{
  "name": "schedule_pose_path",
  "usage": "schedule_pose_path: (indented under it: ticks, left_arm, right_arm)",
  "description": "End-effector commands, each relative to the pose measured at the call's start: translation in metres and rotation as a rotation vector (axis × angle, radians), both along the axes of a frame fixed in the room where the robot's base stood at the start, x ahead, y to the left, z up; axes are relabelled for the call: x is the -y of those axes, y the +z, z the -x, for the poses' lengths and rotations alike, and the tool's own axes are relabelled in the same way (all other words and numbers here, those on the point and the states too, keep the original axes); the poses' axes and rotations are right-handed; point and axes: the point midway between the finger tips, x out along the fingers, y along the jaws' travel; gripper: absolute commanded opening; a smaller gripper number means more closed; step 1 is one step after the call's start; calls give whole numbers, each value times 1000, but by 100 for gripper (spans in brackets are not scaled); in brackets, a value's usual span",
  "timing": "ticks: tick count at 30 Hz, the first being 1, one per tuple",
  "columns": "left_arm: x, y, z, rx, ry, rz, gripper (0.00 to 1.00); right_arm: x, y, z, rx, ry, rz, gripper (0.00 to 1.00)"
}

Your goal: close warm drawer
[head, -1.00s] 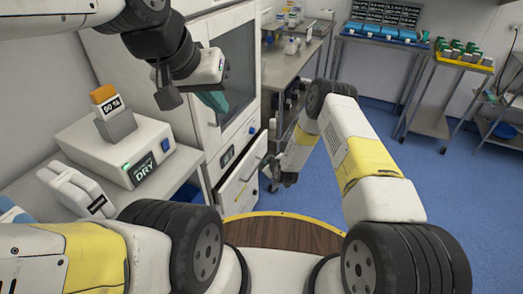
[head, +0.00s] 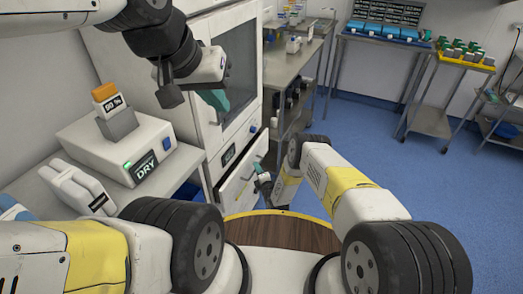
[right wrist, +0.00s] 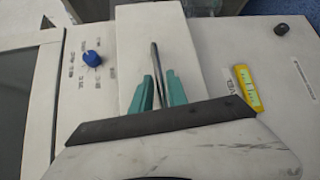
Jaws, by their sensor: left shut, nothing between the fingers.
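The warm drawer (head: 234,199) is the white front low in the white cabinet; it stands out from the cabinet body. My right gripper (head: 261,172) is at the drawer's handle. In the right wrist view, my right gripper's teal fingers (right wrist: 160,88) are apart, one on each side of a thin dark handle bar (right wrist: 154,55) on the white drawer front (right wrist: 185,50). Whether they touch the bar is hard to tell. My left gripper (head: 215,100) is shut and empty, higher up in front of the cabinet door.
The cabinet (head: 207,75) has a dark window and a blue knob (right wrist: 93,58). A white device marked DRY (head: 135,150) stands on the left bench. Steel carts (head: 375,50) stand at the back. Blue floor is free to the right.

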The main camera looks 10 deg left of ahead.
Motion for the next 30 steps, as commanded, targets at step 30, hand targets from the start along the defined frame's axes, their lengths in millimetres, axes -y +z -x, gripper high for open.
schedule_pose_path:
  ticks: [30]
  left_arm:
    - [0, 0, 0, 0, 0, 0, 0]
  right_arm:
    - [-6, -2, -13, -2, 0, 0, 0]
